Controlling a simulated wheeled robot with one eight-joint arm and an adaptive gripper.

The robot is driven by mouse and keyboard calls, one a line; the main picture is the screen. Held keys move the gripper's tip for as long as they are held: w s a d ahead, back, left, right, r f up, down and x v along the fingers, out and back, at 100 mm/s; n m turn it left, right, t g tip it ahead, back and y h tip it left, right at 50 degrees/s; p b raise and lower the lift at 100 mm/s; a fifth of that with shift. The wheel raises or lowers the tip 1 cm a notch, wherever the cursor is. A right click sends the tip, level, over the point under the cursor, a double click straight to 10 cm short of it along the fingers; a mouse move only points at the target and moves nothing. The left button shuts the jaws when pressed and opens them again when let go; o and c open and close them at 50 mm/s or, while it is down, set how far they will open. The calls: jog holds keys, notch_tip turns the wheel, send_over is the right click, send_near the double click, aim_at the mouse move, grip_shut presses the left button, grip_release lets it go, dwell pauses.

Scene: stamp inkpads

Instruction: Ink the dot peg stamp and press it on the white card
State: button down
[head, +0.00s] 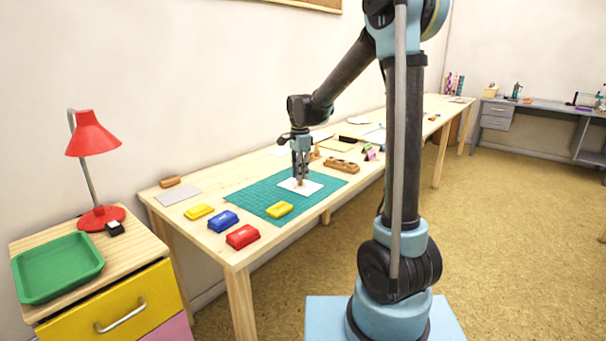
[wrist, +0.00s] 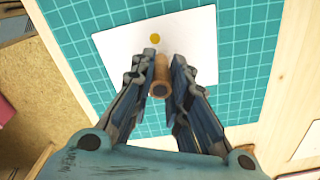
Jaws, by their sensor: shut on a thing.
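My gripper (wrist: 160,88) is shut on the dot peg stamp (wrist: 160,75), a small brown wooden cylinder, and in the head view my gripper (head: 300,180) is low over the white card. The white card (wrist: 196,44) lies on the green cutting mat and also shows in the head view (head: 312,187). One yellow dot (wrist: 155,39) is on the card, a little beyond the stamp in the wrist view. I cannot tell whether the stamp's lower end touches the card. A yellow inkpad (head: 280,210) lies on the mat's front edge.
More inkpads, yellow (head: 199,211), blue (head: 223,221) and red (head: 242,237), sit left of the green mat (head: 250,190). A wooden block with holes (head: 341,165) is right of the card. A red lamp (head: 100,215) and green tray (head: 58,267) stand on the drawer unit.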

jog(key=shift+r, duration=0.6)
dwell(0.7)
jog(key=shift+r, duration=2.75)
